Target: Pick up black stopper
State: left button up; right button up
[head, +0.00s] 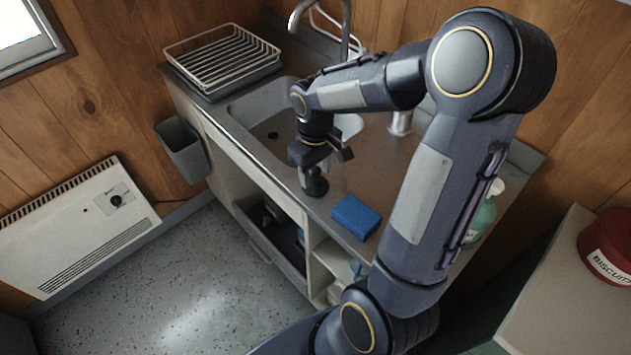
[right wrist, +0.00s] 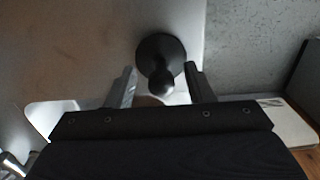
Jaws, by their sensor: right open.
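The black stopper (head: 316,186) stands on the metal counter near its front edge, just in front of the sink. My right gripper (head: 322,165) is directly over it, pointing down, and partly hides it. In the right wrist view the stopper (right wrist: 160,50) shows a round dark base with a narrower knob towards the camera. The open fingers of my right gripper (right wrist: 160,76) show to either side of the knob, with a gap on each side. My left gripper is not in view.
A blue block (head: 356,216) lies on the counter to the right of the stopper. The sink (head: 262,128), with a tap (head: 345,30), is behind. A wire rack (head: 222,60) stands at the back left. A green bottle (head: 482,220) is partly behind my arm.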

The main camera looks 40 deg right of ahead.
jog(key=shift+a, duration=0.1)
grip_shut()
jog(key=shift+r, duration=0.15)
